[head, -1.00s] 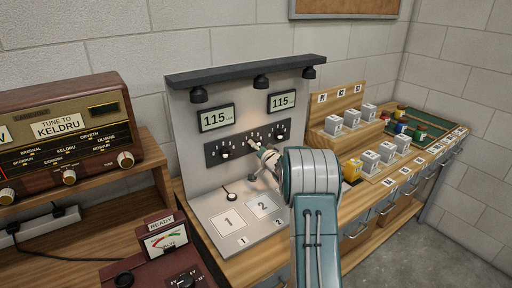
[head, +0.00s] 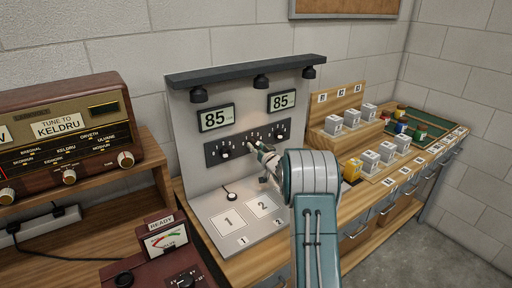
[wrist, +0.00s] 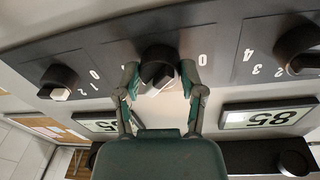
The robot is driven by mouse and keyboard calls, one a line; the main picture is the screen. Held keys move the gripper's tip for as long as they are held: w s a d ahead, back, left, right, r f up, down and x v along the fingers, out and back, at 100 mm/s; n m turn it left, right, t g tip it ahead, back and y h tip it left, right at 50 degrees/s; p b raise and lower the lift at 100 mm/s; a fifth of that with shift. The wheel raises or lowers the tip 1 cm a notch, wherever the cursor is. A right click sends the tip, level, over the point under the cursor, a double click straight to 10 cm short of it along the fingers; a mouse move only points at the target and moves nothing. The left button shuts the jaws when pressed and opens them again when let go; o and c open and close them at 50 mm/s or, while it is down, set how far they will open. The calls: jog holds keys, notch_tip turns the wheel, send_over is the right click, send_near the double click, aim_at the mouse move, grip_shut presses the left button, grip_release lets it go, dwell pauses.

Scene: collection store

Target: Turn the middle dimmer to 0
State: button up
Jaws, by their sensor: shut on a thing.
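The dimmer panel (head: 225,153) is a dark strip with three knobs on the upright grey board. My gripper (wrist: 160,82) is shut on the middle dimmer (wrist: 158,58), a black knob, with one finger on each side of it in the wrist view. In the head view my gripper (head: 257,147) reaches the panel's middle, and my arm partly hides that knob. The left dimmer (head: 225,154) and right dimmer (head: 280,135) stand free. The left display (head: 216,117) and right display (head: 282,101) both read 85.
Three dark lamps hang under the top ledge (head: 245,70). Pads marked 1 and 2 lie on the base below. A brown radio (head: 65,135) stands at left. White boxes (head: 386,151) and a green tray (head: 425,125) are at right.

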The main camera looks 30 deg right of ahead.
jog(key=n+y, duration=0.1)
jog(key=n, duration=0.6)
jog(key=shift+f, duration=0.2)
jog(key=n+y, duration=0.1)
jog(key=n, duration=0.6)
jog(key=shift+d, duration=0.1)
jog(key=n, duration=0.6)
jog(key=shift+f+n+y, duration=0.15)
jog(key=shift+n+y, duration=0.15)
jog(key=shift+n, duration=0.1)
jog(key=n, duration=0.5)
jog(key=shift+n+g+y, duration=0.3)
jog(key=shift+n, duration=0.1)
jog(key=o, duration=1.1)
jog(key=shift+f, duration=0.1)
jog(key=shift+o, duration=0.2)
jog(key=shift+d, duration=0.1)
jog(key=shift+r, duration=0.3)
